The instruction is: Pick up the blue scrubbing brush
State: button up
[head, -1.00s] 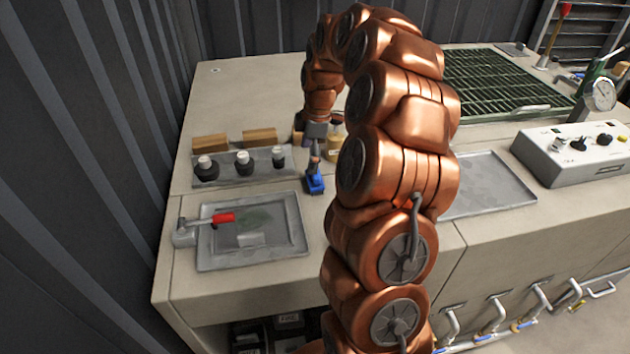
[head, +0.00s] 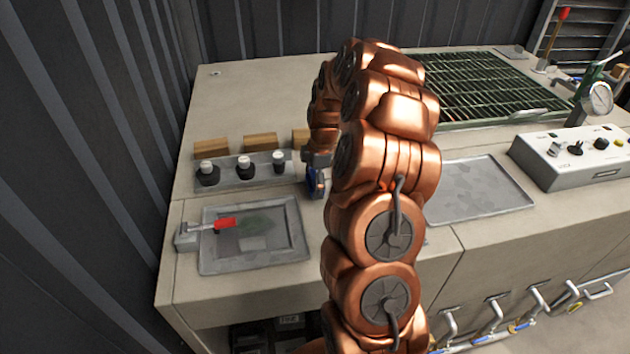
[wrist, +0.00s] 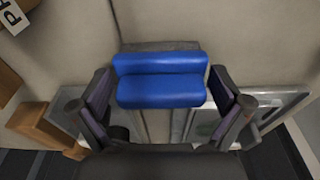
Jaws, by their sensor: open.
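The blue scrubbing brush (wrist: 160,80) lies between the two fingers of my gripper (wrist: 165,105) in the wrist view. It shows a bright blue block with a grey part behind it. My gripper is open, with one dark finger on each side of the brush; the right finger comes close to it, and I cannot tell whether it touches. In the head view a small part of the blue brush (head: 315,182) shows below my gripper (head: 318,165), to the right of the bottle tray. My arm hides the rest.
A grey tray (head: 215,266) with a red-handled tool (head: 224,223) lies at the front left. Black bottles with white caps (head: 245,167) stand in a narrow tray behind it, with wooden blocks (head: 260,141) beyond. An empty tray (head: 480,190) and a control box (head: 575,155) are right of my arm.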

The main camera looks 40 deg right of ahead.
aim_at(313, 175)
jog(key=shift+f, duration=0.25)
jog(key=c, duration=0.9)
notch_tip(313, 175, up, 10)
jog(key=shift+b, duration=1.15)
jog(key=shift+c, duration=0.2)
jog(key=o, duration=0.6)
jog(key=shift+c, duration=0.2)
jog(key=c, duration=0.4)
jog(key=shift+a, duration=0.1)
